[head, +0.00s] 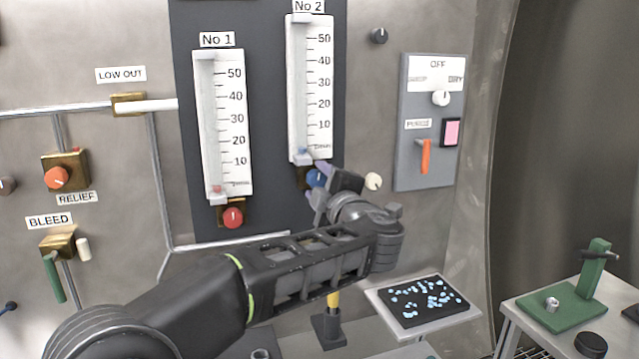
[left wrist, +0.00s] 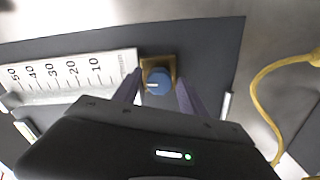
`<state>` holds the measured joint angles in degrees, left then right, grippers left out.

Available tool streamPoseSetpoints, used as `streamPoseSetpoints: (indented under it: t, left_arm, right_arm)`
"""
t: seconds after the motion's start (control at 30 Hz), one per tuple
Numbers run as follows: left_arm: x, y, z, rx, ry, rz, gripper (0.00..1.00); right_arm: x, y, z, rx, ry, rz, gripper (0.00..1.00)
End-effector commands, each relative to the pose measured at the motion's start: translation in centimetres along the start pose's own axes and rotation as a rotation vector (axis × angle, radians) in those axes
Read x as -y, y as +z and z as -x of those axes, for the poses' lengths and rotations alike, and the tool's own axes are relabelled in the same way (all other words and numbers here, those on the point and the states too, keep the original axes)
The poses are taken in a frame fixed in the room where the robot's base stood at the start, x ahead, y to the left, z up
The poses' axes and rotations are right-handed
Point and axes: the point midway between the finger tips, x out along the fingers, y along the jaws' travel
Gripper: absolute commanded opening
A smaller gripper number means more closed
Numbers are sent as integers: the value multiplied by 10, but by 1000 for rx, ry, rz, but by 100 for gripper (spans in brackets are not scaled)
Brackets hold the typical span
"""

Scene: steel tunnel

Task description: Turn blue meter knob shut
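The blue meter knob (head: 314,178) sits below the No 2 meter (head: 311,88) on the dark panel, partly hidden by my left gripper in the head view. In the left wrist view the blue knob (left wrist: 158,81) shows a white mark on its face and sits on a brass block (left wrist: 158,62). My left gripper (head: 319,184) is at the knob, its two purple fingers on either side. In the left wrist view the fingers (left wrist: 159,88) stand open, with a gap visible beside the knob. My right gripper is not in view.
The No 1 meter (head: 224,122) with its red knob (head: 233,217) is to the left. A cream knob (head: 373,181) sits close right of my gripper. A switch panel (head: 401,174) is farther right. A tray (head: 470,314) with blue pieces lies below.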

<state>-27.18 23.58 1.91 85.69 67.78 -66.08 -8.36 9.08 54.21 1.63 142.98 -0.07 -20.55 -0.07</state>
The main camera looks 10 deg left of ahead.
Motion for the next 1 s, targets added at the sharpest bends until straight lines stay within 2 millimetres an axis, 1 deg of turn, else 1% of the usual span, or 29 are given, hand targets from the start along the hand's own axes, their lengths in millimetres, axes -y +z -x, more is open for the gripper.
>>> streamPoseSetpoints:
  t: [0.07, 0.3, 0.43, 0.57, 0.8, 0.9, 1.0]
  left_arm:
    - [0, 0, 0, 0, 1, 0, 56]
    - [-1, 0, 0, -1, 1, 0, 56]
    - [-1, 0, 7, 0, 2, 1, 56]
    - [0, 0, 23, 1, 3, 1, 56]
    - [0, 0, 63, 2, 2, 1, 56]
    - [0, 0, 73, 1, 2, 0, 56]
    - [0, 0, 78, -1, 1, 0, 56]
  right_arm:
    - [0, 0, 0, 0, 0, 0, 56]
    - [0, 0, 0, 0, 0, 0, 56]
    - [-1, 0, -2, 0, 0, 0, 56]
    - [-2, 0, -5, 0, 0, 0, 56]
    - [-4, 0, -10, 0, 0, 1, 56]
    - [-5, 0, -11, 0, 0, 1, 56]
    - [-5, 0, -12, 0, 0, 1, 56]
